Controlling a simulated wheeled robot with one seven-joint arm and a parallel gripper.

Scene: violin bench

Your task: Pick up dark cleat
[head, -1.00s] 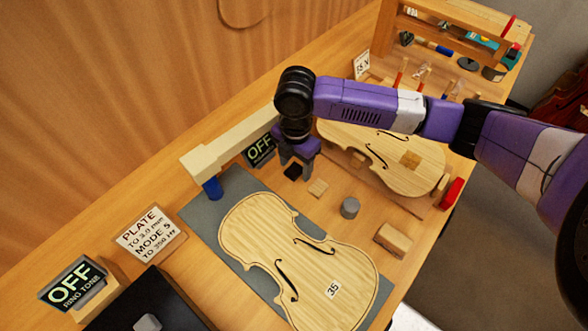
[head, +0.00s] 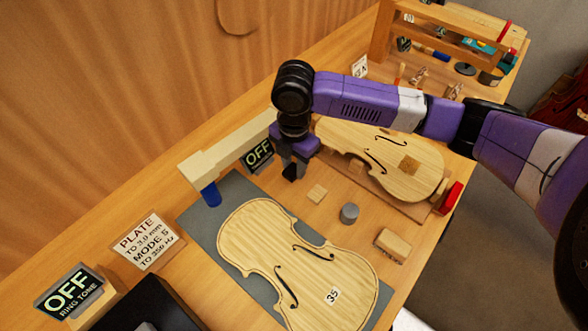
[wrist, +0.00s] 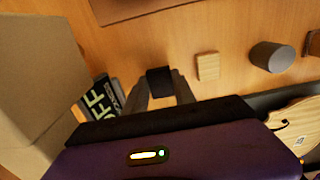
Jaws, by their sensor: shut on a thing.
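The dark cleat (wrist: 159,81) is a small black block between my fingertips in the wrist view. In the head view the dark cleat (head: 290,172) shows at the lower end of my gripper (head: 294,168). My gripper (wrist: 160,88) is shut on it, with one grey finger on each side. I cannot tell whether the cleat still touches the bench. A pale wooden cleat (head: 317,194) lies on the bench just right of it.
A grey cylinder (head: 349,213) and a wooden block (head: 391,244) stand to the right. A violin plate (head: 300,262) lies on a grey mat (head: 207,222) in front; another plate (head: 400,185) lies behind. An OFF sign (head: 257,155) and a beige arm (head: 225,156) are close on the left.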

